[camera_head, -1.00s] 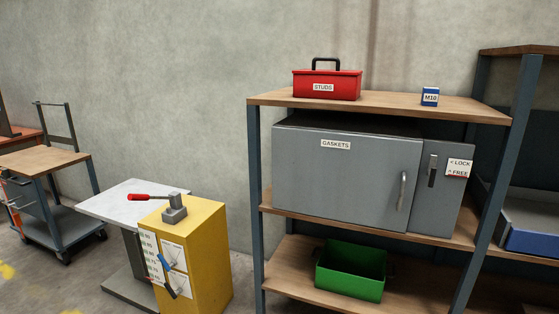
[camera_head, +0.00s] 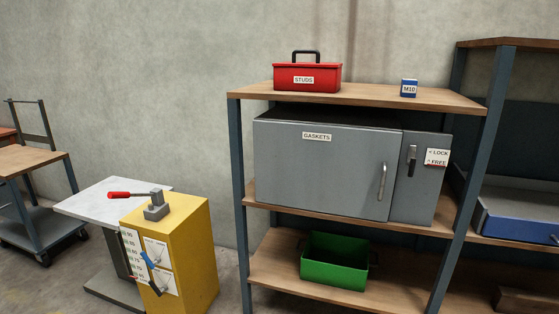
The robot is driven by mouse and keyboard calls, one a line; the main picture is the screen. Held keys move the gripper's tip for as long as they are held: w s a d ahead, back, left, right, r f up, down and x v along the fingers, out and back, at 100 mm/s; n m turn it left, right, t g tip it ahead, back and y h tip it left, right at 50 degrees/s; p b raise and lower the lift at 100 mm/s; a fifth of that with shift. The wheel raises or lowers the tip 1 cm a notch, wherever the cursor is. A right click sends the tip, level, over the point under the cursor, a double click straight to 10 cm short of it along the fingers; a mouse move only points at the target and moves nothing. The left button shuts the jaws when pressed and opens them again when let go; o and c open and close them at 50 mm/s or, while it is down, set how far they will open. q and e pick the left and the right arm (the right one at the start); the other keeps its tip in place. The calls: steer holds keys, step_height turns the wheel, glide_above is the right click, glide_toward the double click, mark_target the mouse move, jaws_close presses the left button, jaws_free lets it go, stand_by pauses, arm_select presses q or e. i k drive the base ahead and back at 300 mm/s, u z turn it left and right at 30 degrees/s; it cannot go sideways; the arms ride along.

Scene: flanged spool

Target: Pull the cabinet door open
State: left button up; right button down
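The grey cabinet (camera_head: 285,165) stands on the middle board of a shelf unit. Its wide door (camera_head: 330,180) carries a "GASKETS" label and looks shut. A vertical metal handle (camera_head: 382,182) sits near the door's right edge. To the right of the door is a narrow grey panel (camera_head: 415,200) with a dark lever (camera_head: 411,160) standing roughly upright. Beside the lever is a label (camera_head: 437,157) reading "LOCK" and "FREE" with small arrows. Neither of my grippers shows in the head view.
The shelf unit (camera_head: 236,150) has a red "STUDS" toolbox (camera_head: 307,77) and a blue M10 box (camera_head: 409,89) on top, and a green bin (camera_head: 335,262) below. A yellow cabinet (camera_head: 190,255) and a white-topped table (camera_head: 90,202) stand left. Bare floor shows between yellow cabinet and shelf.

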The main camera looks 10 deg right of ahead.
mark_target(348, 172)
steer(key=u, duration=0.05)
steer(key=k, duration=0.45)
steer(key=z, duration=0.85)
steer(key=i, duration=0.75)
steer(key=u, duration=0.45)
steer(key=i, duration=0.6)
steer(key=u, duration=0.6)
